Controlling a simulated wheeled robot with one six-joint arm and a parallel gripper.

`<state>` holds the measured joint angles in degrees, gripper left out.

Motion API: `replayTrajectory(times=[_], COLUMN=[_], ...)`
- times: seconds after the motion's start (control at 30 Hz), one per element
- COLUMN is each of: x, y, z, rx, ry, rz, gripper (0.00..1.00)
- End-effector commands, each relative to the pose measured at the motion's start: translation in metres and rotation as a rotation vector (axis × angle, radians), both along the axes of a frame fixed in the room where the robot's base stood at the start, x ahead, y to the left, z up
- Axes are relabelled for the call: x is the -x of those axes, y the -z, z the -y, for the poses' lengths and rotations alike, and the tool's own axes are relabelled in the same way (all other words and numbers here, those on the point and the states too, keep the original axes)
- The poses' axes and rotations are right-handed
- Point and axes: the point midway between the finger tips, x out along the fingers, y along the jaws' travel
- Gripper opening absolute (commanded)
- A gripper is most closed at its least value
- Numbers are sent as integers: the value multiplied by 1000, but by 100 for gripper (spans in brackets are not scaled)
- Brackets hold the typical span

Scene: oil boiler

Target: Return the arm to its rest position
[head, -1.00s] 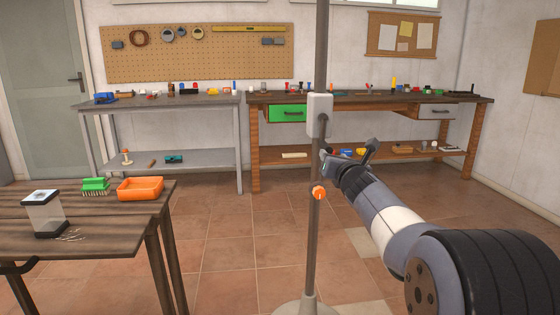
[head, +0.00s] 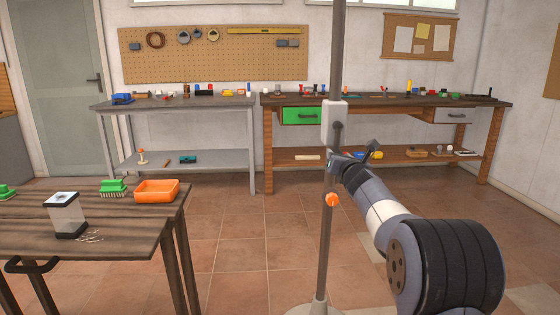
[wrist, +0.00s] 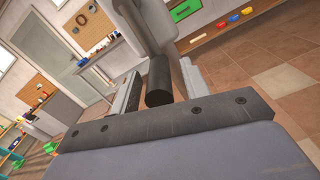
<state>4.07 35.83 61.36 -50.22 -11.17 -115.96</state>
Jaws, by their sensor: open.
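My gripper (head: 354,154) is at the end of my arm, beside a grey upright pole (head: 336,50), just below and right of the pale box (head: 334,121) on that pole. In the wrist view its two jaws (wrist: 156,88) stand apart. A dark cylindrical handle (wrist: 157,82) shows between them, below a pale grey part; I cannot tell whether either jaw touches it. The same dark handle (head: 337,130) seems to hang from the pale box in the head view. My gripper carries nothing that I can make out.
Workbenches line the back wall. Tiled floor (head: 240,260) is open between them.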

Motion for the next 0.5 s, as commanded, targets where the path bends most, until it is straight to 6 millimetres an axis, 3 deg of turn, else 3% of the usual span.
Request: replayTrajectory(times=[0.27, 0.5], x=[9, 40], y=[0, 1], z=[1, 3], rx=[0, 0], ry=[0, 1], rz=[1, 2], gripper=[44, 44])
